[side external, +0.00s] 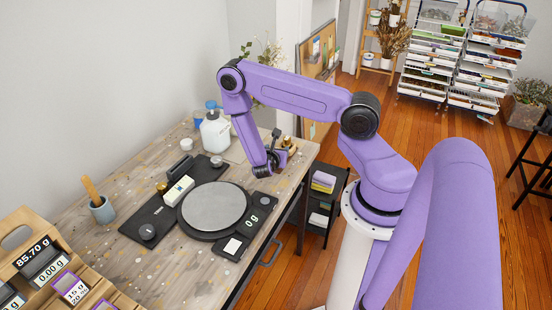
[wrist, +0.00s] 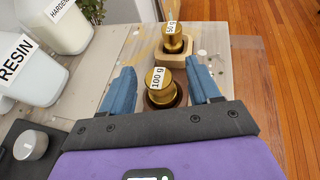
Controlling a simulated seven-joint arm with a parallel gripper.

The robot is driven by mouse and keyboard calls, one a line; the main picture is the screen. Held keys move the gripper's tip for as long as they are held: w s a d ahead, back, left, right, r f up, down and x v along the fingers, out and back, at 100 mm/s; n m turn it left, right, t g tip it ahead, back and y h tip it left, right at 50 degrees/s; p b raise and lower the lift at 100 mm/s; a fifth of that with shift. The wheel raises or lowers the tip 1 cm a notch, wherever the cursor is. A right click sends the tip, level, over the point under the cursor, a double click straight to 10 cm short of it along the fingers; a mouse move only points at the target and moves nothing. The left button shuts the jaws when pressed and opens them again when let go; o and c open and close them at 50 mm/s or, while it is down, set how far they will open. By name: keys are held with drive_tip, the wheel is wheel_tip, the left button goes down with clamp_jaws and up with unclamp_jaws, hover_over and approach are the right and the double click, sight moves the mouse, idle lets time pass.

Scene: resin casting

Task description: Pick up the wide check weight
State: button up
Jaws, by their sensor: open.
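Two brass check weights stand ahead of me in the wrist view. The nearer one, labelled 100 g (wrist: 161,90), is the broader-looking and sits in a dark brown round base (wrist: 150,105). The farther one, labelled 50 g (wrist: 173,44), stands on a pale wooden block (wrist: 187,60). My gripper (wrist: 160,66) is open, with a blue finger on each side of the 100 g weight and a visible gap to each. In the side view my gripper (side external: 276,150) is low over the bench's far right corner, partly hiding the weights; a brass one (side external: 289,143) shows beside it.
A resin bottle (wrist: 28,68) and a hardener bottle (wrist: 58,22) stand to the left in the wrist view. A grey metal cylinder (wrist: 30,146) is at lower left. In the side view a round scale (side external: 214,207) stands nearer the camera. The bench edge is close on the right.

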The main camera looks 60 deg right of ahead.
drive_tip(key=shift+x, duration=1.75)
drive_tip(key=shift+w+a+f, duration=0.1)
drive_tip(key=shift+f, duration=0.05)
drive_tip(key=c, duration=1.1)
